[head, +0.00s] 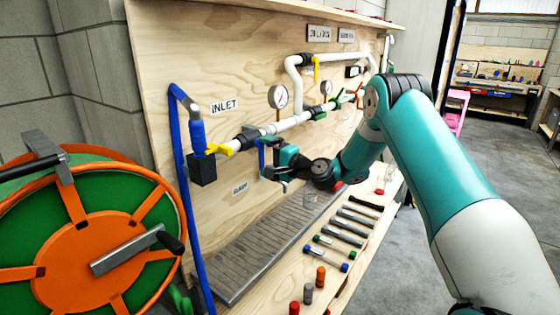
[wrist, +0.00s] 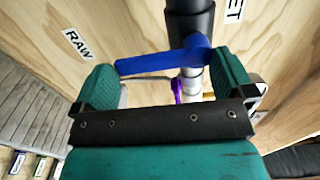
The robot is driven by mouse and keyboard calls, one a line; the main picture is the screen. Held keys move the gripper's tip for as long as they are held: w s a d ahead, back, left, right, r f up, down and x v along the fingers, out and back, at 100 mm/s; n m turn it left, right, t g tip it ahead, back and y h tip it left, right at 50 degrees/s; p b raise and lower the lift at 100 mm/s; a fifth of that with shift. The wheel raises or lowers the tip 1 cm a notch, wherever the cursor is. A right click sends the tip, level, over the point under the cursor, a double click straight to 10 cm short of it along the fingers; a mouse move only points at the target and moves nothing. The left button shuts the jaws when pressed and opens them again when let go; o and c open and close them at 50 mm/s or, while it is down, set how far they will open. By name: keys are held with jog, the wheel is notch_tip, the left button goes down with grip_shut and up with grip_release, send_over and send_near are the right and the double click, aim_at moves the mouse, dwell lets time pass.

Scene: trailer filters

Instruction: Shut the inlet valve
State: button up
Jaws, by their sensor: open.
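The white inlet pipe (head: 280,126) runs along the plywood panel, below and right of the INLET label (head: 224,106). A yellow handle (head: 222,148) sits at its left end. A blue lever (head: 262,155) hangs from a dark valve body (head: 250,133) to its right. My gripper (head: 266,162) is open at this blue lever. In the wrist view the blue lever (wrist: 162,63) lies crosswise between the spread teal fingers (wrist: 164,82), its right end at the dark pipe fitting (wrist: 190,22). I cannot tell whether either finger touches it.
A blue hose (head: 184,190) runs down the panel's left side, beside an orange and green hose reel (head: 90,240). Pressure gauges (head: 278,97) and more valves sit further right. Below are a grey grated tray (head: 245,262) and a bench with several tools (head: 345,228). Floor at right is clear.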

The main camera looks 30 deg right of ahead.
jog(key=b+v, duration=0.8)
jog(key=v, duration=0.9)
jog(key=shift+s, duration=0.15)
jog(key=s+a+r+n+g+y+p, duration=0.15)
jog(key=s+a+n+g, duration=0.4)
jog(key=a, duration=0.55)
jog(key=s+a+r+n+g+y+p, duration=0.15)
jog(key=s+a+n+g, duration=0.35)
jog(key=a, duration=0.5)
jog(key=s+a+r+n+g+h+p, duration=0.1)
jog(key=s+n+g+h, duration=0.1)
jog(key=s, duration=0.7)
jog(key=s+a+r+n+g+h+p, duration=0.1)
jog(key=s+n+h, duration=0.4)
jog(key=s, duration=0.5)
jog(key=shift+s+a+n+g+p, duration=0.2)
jog(key=shift+a+n+g+p, duration=0.4)
jog(key=shift+n+g, duration=0.6)
